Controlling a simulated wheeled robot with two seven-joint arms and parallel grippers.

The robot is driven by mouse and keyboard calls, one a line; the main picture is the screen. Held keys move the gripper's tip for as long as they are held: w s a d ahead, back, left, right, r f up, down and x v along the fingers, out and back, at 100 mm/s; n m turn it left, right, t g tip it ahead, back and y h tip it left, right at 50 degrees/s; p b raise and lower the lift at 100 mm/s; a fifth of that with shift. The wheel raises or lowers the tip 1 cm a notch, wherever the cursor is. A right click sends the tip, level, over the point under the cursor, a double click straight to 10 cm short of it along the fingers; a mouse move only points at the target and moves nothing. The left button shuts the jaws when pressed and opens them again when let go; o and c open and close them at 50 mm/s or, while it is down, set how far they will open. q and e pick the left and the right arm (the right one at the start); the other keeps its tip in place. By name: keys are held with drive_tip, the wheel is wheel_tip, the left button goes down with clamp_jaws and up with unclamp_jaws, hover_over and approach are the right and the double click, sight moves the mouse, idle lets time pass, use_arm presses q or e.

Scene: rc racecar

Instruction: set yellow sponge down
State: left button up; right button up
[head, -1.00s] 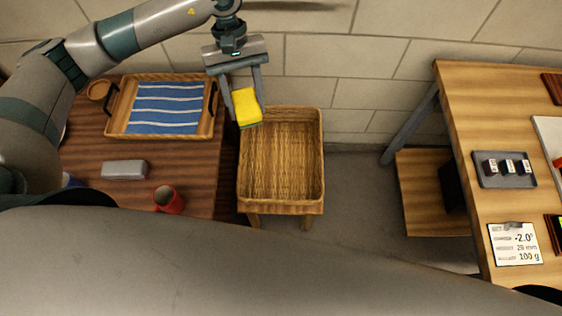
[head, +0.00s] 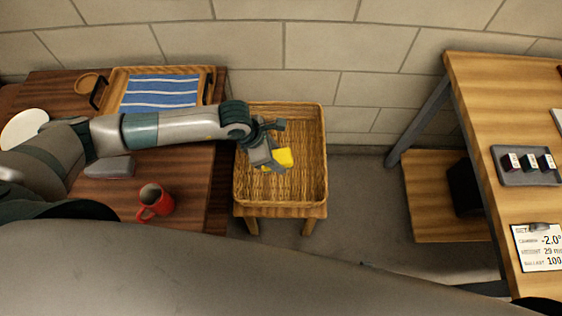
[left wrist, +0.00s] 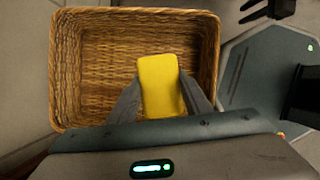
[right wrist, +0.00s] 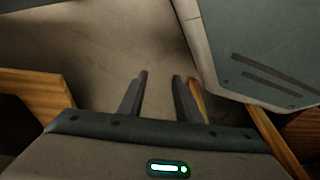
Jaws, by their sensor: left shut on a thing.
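The yellow sponge (head: 284,158) is between the fingers of my left gripper (head: 272,163), over the wicker basket (head: 280,194). In the left wrist view the sponge (left wrist: 160,87) stands out from between both fingers, with the basket (left wrist: 132,19) behind it. My left gripper is shut on the sponge. I cannot tell whether the sponge touches the basket floor. My right gripper (right wrist: 158,95) is open and empty, over bare floor in the right wrist view.
Left of the basket, a dark wooden table holds a tray (head: 207,88) with a blue striped cloth (head: 160,92), a grey block (head: 110,167) and a red mug (head: 154,202). At right is a wooden workbench (head: 480,110) with a small grey tray (head: 528,178).

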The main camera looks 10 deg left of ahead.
use_arm(q)
drive_tip(key=shift+s+d+f+n+t+b, duration=0.2)
drive_tip(key=shift+f+n, duration=0.15)
drive_tip(key=shift+f, duration=0.2)
drive_tip(key=shift+s+d+f+n+t+b, duration=0.15)
drive_tip(key=shift+d+f+n, duration=0.1)
drive_tip(key=shift+f+n, duration=0.2)
drive_tip(key=shift+s+d+f+n+t+b, duration=0.1)
drive_tip(key=shift+s+d+f+n, duration=0.15)
drive_tip(key=shift+f, duration=0.35)
drive_tip(key=shift+f+y, duration=0.1)
drive_tip(key=shift+y, duration=0.2)
hover_over(284, 182)
drive_tip(key=s+a, duration=0.1)
drive_tip(key=shift+f, duration=2.85)
drive_tip(key=shift+f, duration=2.05)
drive_tip(key=shift+f, duration=0.1)
drive_tip(key=o, duration=1)
drive_tip(key=shift+o, duration=0.2)
